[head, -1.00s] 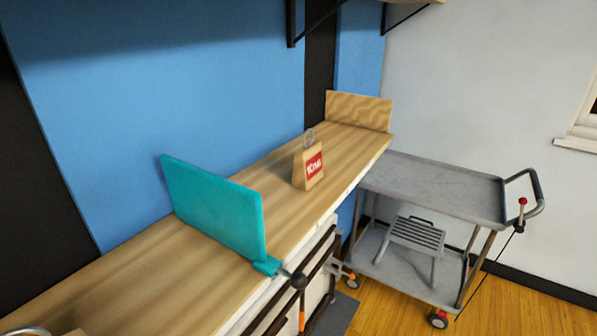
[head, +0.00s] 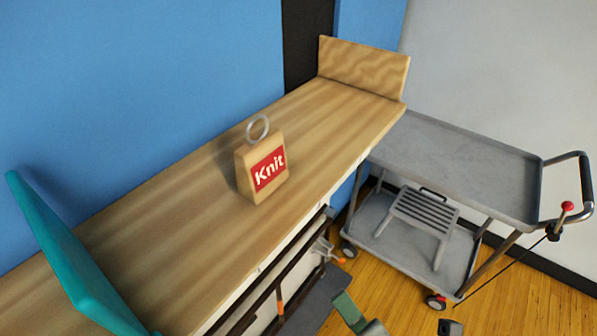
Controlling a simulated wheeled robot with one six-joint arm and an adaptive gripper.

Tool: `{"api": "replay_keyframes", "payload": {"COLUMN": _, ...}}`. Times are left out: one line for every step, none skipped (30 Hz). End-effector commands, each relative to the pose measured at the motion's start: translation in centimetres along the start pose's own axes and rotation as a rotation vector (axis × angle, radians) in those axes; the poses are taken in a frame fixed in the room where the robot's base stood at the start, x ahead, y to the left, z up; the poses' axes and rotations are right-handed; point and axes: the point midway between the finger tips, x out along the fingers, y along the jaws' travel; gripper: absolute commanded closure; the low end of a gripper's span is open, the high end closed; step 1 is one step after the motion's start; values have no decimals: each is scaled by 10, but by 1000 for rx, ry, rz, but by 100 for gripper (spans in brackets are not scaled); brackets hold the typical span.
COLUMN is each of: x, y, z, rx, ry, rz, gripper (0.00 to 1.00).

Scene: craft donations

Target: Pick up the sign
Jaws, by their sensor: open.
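The sign (head: 262,172) is a tan wooden block with a red label reading "Knit" and a grey metal ring on top. It stands upright on the wooden counter (head: 200,200), towards its front edge. The rest of the gripper is cut off by the frame.
A teal panel (head: 70,262) stands on the counter at left, and a wooden end board (head: 363,72) at the far end. A grey cart (head: 455,160) with a slatted stool (head: 424,215) on its lower shelf stands at right. Counter around the sign is clear.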

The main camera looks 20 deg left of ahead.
Motion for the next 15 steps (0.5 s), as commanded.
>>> {"api": "replay_keyframes", "payload": {"x": 15, "y": 0, "z": 0, "rx": -81, "ry": 61, "rz": 2, "gripper": 0}}
{"api": "replay_keyframes", "payload": {"x": 22, "y": -2, "z": -1, "rx": -128, "ry": 97, "rz": -2, "gripper": 0}}
{"api": "replay_keyframes", "payload": {"x": 31, "y": -4, "z": -2, "rx": -190, "ry": 142, "rz": -7, "gripper": 0}}
{"api": "replay_keyframes", "payload": {"x": 38, "y": -6, "z": -2, "rx": -237, "ry": 174, "rz": -12, "gripper": 0}}
{"api": "replay_keyframes", "payload": {"x": 45, "y": -7, "z": -2, "rx": -283, "ry": 205, "rz": -18, "gripper": 0}}
{"api": "replay_keyframes", "payload": {"x": 53, "y": -10, "z": -1, "rx": -347, "ry": 246, "rz": -27, "gripper": 0}}
{"api": "replay_keyframes", "payload": {"x": 60, "y": -12, "z": -1, "rx": -394, "ry": 276, "rz": -34, "gripper": 0}}
{"api": "replay_keyframes", "payload": {"x": 66, "y": -14, "z": 0, "rx": -441, "ry": 304, "rz": -41, "gripper": 0}}
{"api": "replay_keyframes", "payload": {"x": 75, "y": -17, "z": 2, "rx": -504, "ry": 341, "rz": -53, "gripper": 0}}
{"api": "replay_keyframes", "payload": {"x": 81, "y": -19, "z": 4, "rx": -551, "ry": 367, "rz": -62, "gripper": 0}}
{"api": "replay_keyframes", "payload": {"x": 87, "y": -21, "z": 6, "rx": -597, "ry": 393, "rz": -72, "gripper": 0}}
{"api": "replay_keyframes", "payload": {"x": 96, "y": -23, "z": 10, "rx": -659, "ry": 426, "rz": -85, "gripper": 0}}
{"api": "replay_keyframes", "payload": {"x": 102, "y": -25, "z": 13, "rx": -705, "ry": 448, "rz": -97, "gripper": 0}}
{"api": "replay_keyframes", "payload": {"x": 108, "y": -27, "z": 17, "rx": -751, "ry": 469, "rz": -109, "gripper": 0}}
{"api": "replay_keyframes", "payload": {"x": 115, "y": -29, "z": 22, "rx": -808, "ry": 495, "rz": -127, "gripper": 0}}
